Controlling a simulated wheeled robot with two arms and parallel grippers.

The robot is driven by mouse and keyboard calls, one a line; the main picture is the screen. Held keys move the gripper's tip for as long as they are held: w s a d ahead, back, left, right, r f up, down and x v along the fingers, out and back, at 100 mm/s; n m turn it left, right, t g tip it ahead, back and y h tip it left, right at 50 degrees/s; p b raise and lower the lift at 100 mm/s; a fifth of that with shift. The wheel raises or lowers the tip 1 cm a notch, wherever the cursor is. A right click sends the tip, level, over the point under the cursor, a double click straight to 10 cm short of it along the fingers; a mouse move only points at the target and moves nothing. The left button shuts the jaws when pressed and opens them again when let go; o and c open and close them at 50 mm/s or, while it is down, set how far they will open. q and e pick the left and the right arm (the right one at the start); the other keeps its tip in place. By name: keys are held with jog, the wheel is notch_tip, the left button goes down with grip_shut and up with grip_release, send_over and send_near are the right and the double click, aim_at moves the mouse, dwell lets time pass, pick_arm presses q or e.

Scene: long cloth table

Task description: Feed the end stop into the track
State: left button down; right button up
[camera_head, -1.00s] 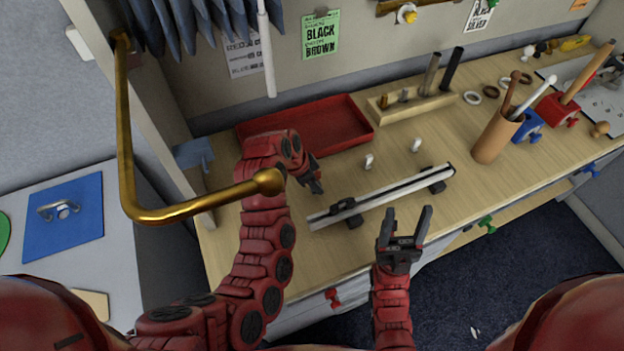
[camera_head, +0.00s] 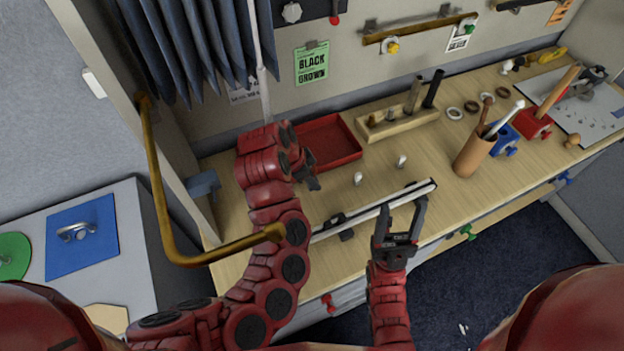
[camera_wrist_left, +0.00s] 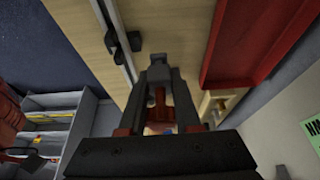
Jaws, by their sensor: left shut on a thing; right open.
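The track (camera_head: 372,213) is a long pale rail with dark parts, lying diagonally near the table's front edge. It also shows in the left wrist view (camera_wrist_left: 117,40) with black blocks beside it. My left gripper (camera_head: 312,178) is above the table, behind the track's left end and in front of the red tray. In the left wrist view its fingers (camera_wrist_left: 160,78) are shut on a small grey piece, apparently the end stop (camera_wrist_left: 158,60), apart from the track. The head view hides this piece. My right gripper (camera_head: 402,222) is open and empty, overlapping the track's front side in the picture.
Two small white pegs (camera_head: 358,179) (camera_head: 401,161) stand behind the track. The red tray (camera_head: 345,140), a wooden block with posts (camera_head: 395,122) and a brown cup of sticks (camera_head: 474,157) stand further back or right. A brass bar (camera_head: 165,215) crosses at left.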

pick_arm(q)
jog(key=shift+f+b, duration=4.95)
jog(key=shift+f, duration=2.55)
jog(key=c, duration=0.5)
grip_release()
jog(key=shift+c, duration=0.2)
jog(key=shift+r, duration=0.1)
jog(key=shift+r, duration=0.55)
grip_shut()
